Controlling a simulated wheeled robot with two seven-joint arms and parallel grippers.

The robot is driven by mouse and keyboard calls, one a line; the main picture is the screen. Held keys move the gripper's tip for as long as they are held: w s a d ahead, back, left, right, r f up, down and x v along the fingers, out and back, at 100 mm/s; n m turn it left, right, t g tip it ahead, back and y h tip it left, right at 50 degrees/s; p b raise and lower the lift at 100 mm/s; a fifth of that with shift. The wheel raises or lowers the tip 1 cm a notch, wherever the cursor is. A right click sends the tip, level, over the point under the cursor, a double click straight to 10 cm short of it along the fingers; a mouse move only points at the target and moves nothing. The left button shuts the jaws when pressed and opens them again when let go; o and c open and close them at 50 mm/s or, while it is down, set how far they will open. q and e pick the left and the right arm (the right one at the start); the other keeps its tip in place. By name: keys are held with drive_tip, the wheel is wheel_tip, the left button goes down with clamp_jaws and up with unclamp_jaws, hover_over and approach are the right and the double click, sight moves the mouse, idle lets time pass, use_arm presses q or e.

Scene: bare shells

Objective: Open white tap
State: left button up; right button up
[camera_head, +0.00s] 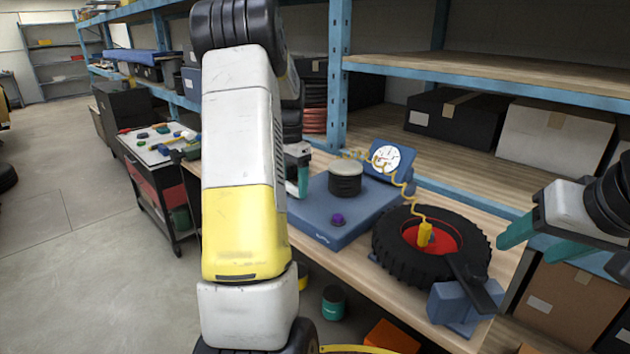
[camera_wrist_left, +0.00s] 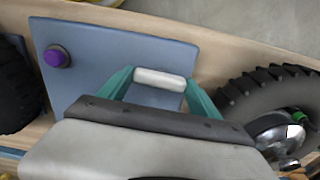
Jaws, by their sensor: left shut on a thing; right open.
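The white tap (camera_wrist_left: 160,79) is a short white bar in the left wrist view, over the blue board (camera_wrist_left: 115,45). The teal fingers of my left gripper (camera_wrist_left: 158,78) are on its two ends, and the gripper is shut on it. In the head view my left gripper (camera_head: 299,176) is at the board's left side, mostly hidden behind my left arm, and the tap cannot be made out there. My right gripper (camera_head: 538,243) is open and empty, at the right, beyond the tyre.
Shelves (camera_head: 470,75) stand behind.

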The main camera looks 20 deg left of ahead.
sight(293, 185)
use_arm(q)
drive_tip(key=shift+r+n, duration=0.1)
drive_tip(key=shift+n, duration=0.2)
idle(0.4)
drive_tip(key=o, duration=1.4)
wheel_tip(293, 185, up, 8)
drive_tip(key=shift+f, duration=0.15)
